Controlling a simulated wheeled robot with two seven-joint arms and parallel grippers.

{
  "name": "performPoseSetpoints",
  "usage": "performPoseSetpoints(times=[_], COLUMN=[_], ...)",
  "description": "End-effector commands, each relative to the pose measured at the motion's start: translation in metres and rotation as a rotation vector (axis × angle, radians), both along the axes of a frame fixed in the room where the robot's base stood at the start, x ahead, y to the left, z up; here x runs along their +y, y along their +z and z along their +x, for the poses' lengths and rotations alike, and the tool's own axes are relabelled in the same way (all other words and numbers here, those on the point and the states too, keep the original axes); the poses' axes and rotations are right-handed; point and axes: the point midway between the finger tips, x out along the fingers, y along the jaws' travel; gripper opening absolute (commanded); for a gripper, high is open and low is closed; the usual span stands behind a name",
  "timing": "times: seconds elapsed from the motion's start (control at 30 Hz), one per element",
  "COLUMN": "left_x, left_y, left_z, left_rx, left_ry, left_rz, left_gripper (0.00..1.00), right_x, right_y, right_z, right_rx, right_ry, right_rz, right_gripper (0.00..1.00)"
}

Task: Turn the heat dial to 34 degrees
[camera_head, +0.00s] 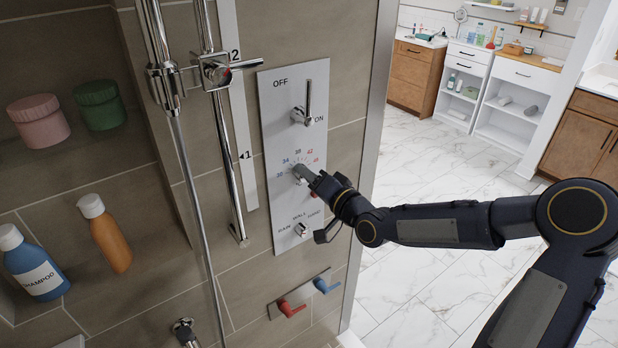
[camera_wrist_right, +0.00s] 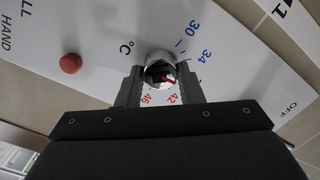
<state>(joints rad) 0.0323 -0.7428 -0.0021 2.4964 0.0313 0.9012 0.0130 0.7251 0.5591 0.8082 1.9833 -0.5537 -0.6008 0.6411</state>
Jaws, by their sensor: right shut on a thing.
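The heat dial (camera_head: 299,172) is a small round chrome knob on the white shower panel (camera_head: 268,105), with blue and red degree numbers around it. My right gripper (camera_head: 306,175) reaches it from the right and is shut on it. In the right wrist view, the dial (camera_wrist_right: 160,68) sits between the two dark fingers of the right gripper (camera_wrist_right: 160,84), one on each side. The blue 30 and 34 and the red 42 and 46 show there. A red mark shows on the dial's face, but I cannot tell which number it points to. My left gripper is not in view.
An ON/OFF lever (camera_head: 308,103) stands above the dial and a small selector knob (camera_head: 302,230) below it. A red button (camera_wrist_right: 71,63) is beside the dial. Chrome pipes (camera_head: 228,140) run left of the panel. Red and blue handles (camera_head: 292,308) sit lower. The marble floor is open at right.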

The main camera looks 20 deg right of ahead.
Motion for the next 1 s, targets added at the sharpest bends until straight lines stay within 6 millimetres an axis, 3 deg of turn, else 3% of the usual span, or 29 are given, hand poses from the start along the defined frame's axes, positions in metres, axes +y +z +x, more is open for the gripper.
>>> performPoseSetpoints(times=[0.6, 1.0], left_x=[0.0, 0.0], left_y=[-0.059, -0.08], left_z=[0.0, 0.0], left_rx=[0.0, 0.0], left_ry=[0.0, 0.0], left_rz=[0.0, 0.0], left_gripper=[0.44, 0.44], right_x=[0.001, 0.002], right_y=[-0.003, 0.0], right_z=[-0.001, -0.001], right_rx=[-0.146, -0.215], right_ry=[0.001, 0.001], right_rz=[-0.397, -0.596], right_gripper=[0.11, 0.11])
